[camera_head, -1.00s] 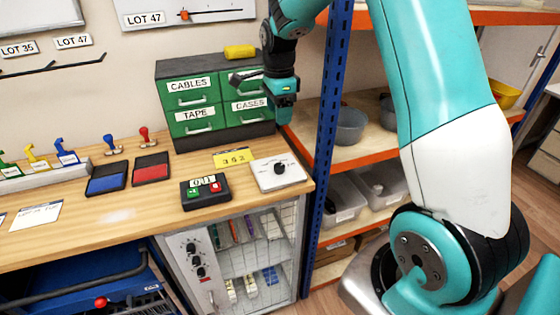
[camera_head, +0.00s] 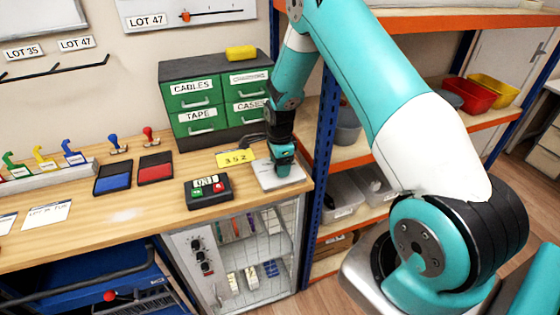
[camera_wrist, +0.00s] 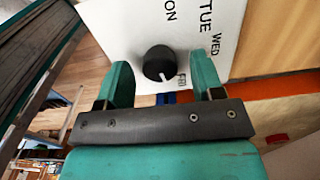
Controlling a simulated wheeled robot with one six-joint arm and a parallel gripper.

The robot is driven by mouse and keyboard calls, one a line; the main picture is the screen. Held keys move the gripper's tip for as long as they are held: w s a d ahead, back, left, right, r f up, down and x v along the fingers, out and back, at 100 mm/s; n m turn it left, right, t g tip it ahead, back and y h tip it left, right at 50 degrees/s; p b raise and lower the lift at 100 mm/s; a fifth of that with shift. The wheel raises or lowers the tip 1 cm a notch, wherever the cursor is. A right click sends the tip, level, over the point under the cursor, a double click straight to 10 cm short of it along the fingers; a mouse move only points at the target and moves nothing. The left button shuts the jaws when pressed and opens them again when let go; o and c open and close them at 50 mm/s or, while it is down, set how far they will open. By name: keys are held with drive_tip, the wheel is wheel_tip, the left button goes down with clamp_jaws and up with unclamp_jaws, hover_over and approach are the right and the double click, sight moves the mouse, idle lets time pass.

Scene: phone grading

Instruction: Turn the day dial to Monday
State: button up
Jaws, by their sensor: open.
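The day dial is a black round knob (camera_wrist: 160,63) on a white plate (camera_wrist: 125,25) in the wrist view. TUE, WED and FRI show on the plate, plus a cut-off "ON". The knob's white mark points downward in the picture, near FRI. My gripper (camera_wrist: 160,72) is open, one finger on each side of the knob; I cannot tell whether they touch it. In the head view my gripper (camera_head: 284,160) points down over the white plate (camera_head: 268,182) at the bench's right end, and hides the knob.
A black box with green and red buttons (camera_head: 208,191) sits left of the plate. A yellow card (camera_head: 235,158) and a green drawer cabinet (camera_head: 213,100) stand behind. A blue rack post (camera_head: 321,160) rises close on the right.

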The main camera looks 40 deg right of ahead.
drive_tip(key=shift+f, duration=0.2)
drive_tip(key=c, duration=0.9)
